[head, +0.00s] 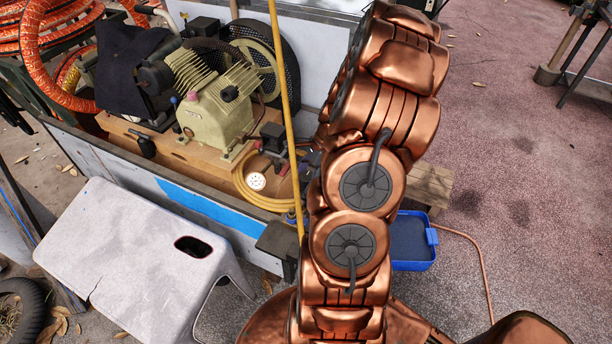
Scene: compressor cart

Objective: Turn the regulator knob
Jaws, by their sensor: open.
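A small dark fitting with a reddish part (272,138), which looks like the regulator, sits on the wooden deck of the compressor cart, right of the pale green compressor (215,105). Its knob is too small to make out surely. My copper arm rises through the middle of the head view and hides what lies behind it. My gripper (309,164) shows only as dark parts at the arm's left edge, just right of the fitting. It seems apart from the fitting and holds nothing that I can see. Its fingertips are mostly hidden.
A yellow pole (284,75) stands upright before the fitting, and a coiled yellow hose (245,190) lies below it. A white step stool (140,262) stands in front of the cart. A blue bin (414,262) is right of my arm. The paving at right is largely clear.

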